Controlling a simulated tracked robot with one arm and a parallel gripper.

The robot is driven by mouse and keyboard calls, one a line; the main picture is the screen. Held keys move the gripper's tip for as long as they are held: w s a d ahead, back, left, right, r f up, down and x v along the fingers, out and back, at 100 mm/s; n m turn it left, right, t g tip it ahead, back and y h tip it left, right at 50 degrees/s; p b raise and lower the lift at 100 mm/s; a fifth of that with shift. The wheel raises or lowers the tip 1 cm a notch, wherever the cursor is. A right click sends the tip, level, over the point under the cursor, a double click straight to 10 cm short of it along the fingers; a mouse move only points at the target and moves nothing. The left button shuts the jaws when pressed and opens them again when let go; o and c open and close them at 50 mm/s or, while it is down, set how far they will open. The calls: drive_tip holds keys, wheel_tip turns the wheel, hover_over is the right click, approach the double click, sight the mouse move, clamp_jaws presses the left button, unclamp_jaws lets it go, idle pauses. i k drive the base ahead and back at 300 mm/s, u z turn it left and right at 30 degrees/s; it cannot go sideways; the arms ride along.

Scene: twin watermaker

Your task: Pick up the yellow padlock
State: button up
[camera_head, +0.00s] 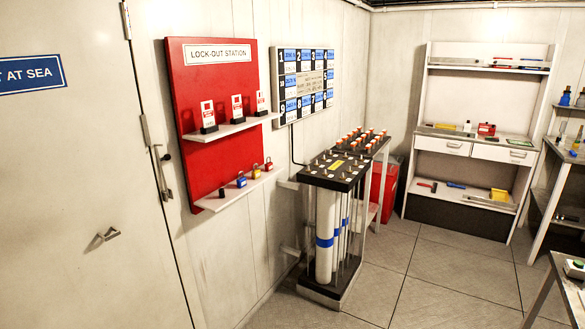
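Several small padlocks sit in a row on the lower shelf (232,194) of the red lock-out station (217,160) on the left wall. The yellow padlock (256,171) appears to be toward the right of the row. A blue-looking padlock (241,180) is to its left and a reddish one (268,164) to its right. A small dark item (221,192) is at the left. They are small in the picture, so their details are hard to tell. My gripper is not in view.
Tags (237,109) stand on the upper shelf. A closed white door (90,200) is at left. A rack of white cylinders (325,235) stands right of the station. A workbench (470,150) is at the back, a table edge (565,285) at lower right. Tiled floor (430,280) is open between.

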sight(256, 174)
drive_tip(key=z, duration=0.3)
drive_tip(key=i, duration=2.65)
drive_tip(key=u, duration=0.85)
drive_tip(key=i, duration=0.65)
drive_tip(key=u, duration=0.4)
